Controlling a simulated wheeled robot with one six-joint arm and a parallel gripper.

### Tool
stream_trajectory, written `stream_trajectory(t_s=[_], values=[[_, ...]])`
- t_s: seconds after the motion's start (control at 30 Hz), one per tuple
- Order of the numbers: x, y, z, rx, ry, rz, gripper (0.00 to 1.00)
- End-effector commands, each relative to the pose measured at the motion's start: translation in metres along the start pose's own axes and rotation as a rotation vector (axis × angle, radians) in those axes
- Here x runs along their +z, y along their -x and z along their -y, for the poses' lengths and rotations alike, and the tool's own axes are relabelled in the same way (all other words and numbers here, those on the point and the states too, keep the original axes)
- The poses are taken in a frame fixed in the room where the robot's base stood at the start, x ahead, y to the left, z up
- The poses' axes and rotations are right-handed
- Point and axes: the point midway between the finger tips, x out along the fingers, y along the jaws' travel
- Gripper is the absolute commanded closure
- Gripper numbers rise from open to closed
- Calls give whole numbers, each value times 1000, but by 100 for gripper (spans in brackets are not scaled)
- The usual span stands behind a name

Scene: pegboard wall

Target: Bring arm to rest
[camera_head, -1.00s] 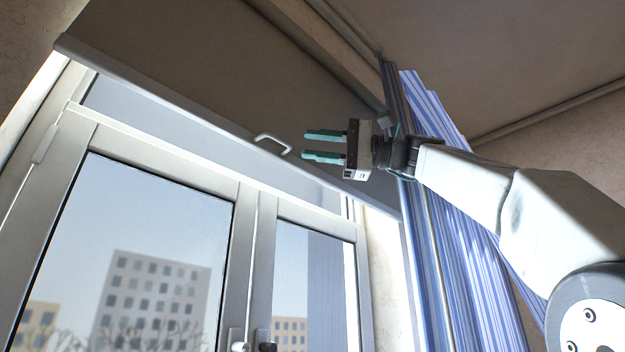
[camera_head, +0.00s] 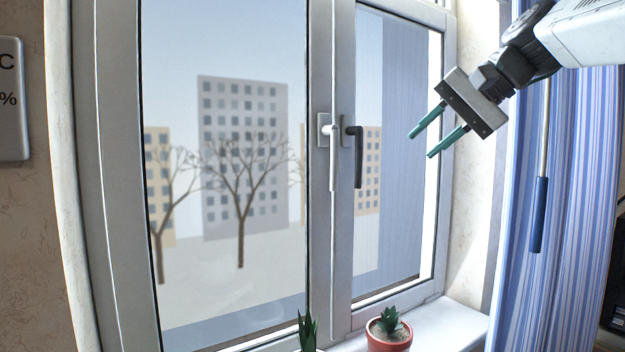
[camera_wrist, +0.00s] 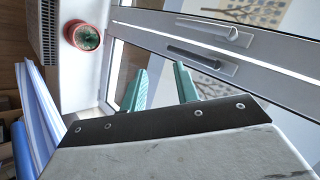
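My gripper (camera_head: 421,144) is at the upper right of the head view, in front of the right window pane. Its two green fingers are apart with nothing between them, and they point down and left. In the wrist view my gripper (camera_wrist: 160,82) also shows open and empty, with the window frame beyond it. My arm comes in from the top right corner of the head view.
The window has a white handle (camera_head: 332,155) and a black handle (camera_head: 356,155). A potted plant (camera_head: 389,333) stands on the sill. A striped blue curtain (camera_head: 570,200) and a blue-handled rod (camera_head: 539,215) hang at the right.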

Motion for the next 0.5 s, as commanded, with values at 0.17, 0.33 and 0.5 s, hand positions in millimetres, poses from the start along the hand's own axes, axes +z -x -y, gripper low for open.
stream_trajectory(t_s=[0.17,0.33,0.5], values=[[78,-34,-110,278,95,77,69],[161,-50,-211,511,213,178,69],[239,-54,-298,691,327,277,69]])
